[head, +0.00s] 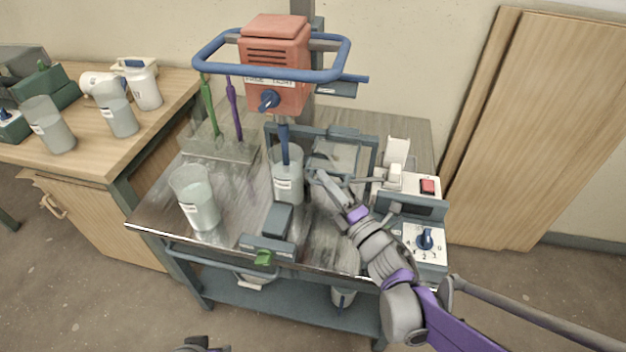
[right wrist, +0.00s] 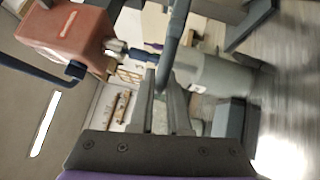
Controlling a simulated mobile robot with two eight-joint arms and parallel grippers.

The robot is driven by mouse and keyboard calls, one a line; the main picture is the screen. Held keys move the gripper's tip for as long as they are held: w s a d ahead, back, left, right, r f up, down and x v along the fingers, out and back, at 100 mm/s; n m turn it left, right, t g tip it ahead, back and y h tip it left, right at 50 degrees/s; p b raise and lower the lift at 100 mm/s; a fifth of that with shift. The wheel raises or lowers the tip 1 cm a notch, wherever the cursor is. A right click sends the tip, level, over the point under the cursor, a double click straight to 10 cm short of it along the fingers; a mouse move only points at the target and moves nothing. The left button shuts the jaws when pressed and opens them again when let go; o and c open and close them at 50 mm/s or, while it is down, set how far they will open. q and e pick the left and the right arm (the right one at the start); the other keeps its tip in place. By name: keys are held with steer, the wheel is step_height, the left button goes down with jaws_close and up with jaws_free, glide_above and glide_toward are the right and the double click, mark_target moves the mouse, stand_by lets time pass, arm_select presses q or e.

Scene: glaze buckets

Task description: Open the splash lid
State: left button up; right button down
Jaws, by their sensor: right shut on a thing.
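The splash lid appears to be the dark-framed panel (head: 372,154) beside and behind the mixing bucket (head: 288,185) under the red mixer head (head: 275,60). My right gripper (head: 322,180) is just right of that bucket. In the right wrist view its fingers (right wrist: 162,95) are shut on a slim blue-grey bar (right wrist: 178,35), seemingly part of the lid. The exact grip point is partly hidden by the fingers. The bucket stands upright, with the blue mixer shaft (head: 284,140) reaching into it. My left gripper is not clearly visible.
A blue ring bar (head: 208,50) surrounds the mixer head. Another bucket (head: 196,203) stands at the cart's left, near a rack (head: 235,145) with green and purple tools. A control box (head: 420,240) with a blue knob is beside my right arm. Wooden boards (head: 540,130) lean right.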

steer(key=c, duration=0.9)
jaws_free()
steer(key=shift+s, duration=0.1)
steer(key=v, duration=1)
steer(key=shift+s+d+p, duration=0.2)
steer(key=shift+s+p, duration=0.1)
